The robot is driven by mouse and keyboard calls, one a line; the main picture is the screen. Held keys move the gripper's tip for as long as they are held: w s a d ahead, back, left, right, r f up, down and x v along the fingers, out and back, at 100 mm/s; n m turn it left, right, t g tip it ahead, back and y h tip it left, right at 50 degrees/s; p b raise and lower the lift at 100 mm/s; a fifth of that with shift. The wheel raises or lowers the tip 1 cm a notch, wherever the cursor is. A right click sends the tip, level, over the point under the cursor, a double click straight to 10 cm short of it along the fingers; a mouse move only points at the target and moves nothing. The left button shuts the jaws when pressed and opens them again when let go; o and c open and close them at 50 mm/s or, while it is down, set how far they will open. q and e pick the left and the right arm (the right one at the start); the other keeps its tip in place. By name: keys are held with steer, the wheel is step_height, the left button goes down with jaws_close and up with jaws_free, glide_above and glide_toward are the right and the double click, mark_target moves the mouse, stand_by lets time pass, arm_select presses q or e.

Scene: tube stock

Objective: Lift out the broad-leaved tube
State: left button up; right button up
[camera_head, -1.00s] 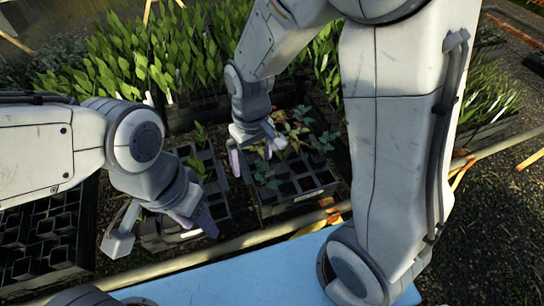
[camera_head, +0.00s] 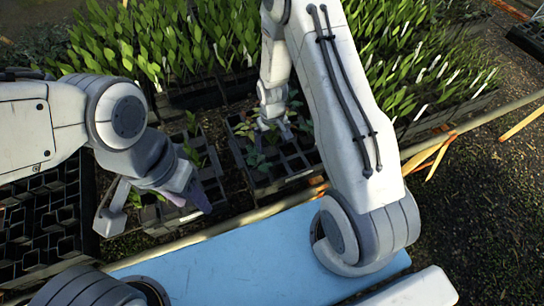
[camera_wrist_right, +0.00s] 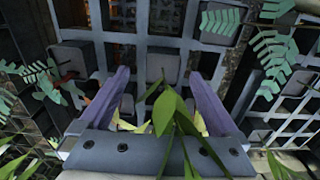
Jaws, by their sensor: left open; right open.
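A dark celled tray (camera_head: 285,178) holds several small plants. My right gripper (camera_head: 272,130) is over the back part of it, pointing down. In the right wrist view its two purple fingers (camera_wrist_right: 165,98) are open, standing on either side of a plant with broad, pointed green leaves (camera_wrist_right: 168,108). The leaves overlap the gripper's palm, and I cannot tell whether the fingers touch it. The tube's body is mostly hidden under the leaves. My left gripper (camera_head: 196,198) is open and empty, left of this tray, above a smaller tray (camera_head: 152,213).
Fern-like plants (camera_wrist_right: 275,58) stand close at the right of my right gripper, and another leafy plant (camera_wrist_right: 45,80) at its left. Dense green stock (camera_head: 130,45) fills the back. An empty black tray (camera_head: 40,225) is at left.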

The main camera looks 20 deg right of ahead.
mark_target(271, 150)
steer(key=shift+w+a+f+p, duration=0.15)
steer(key=shift+f+p, duration=0.45)
steer(key=shift+f, duration=1.55)
jaws_close()
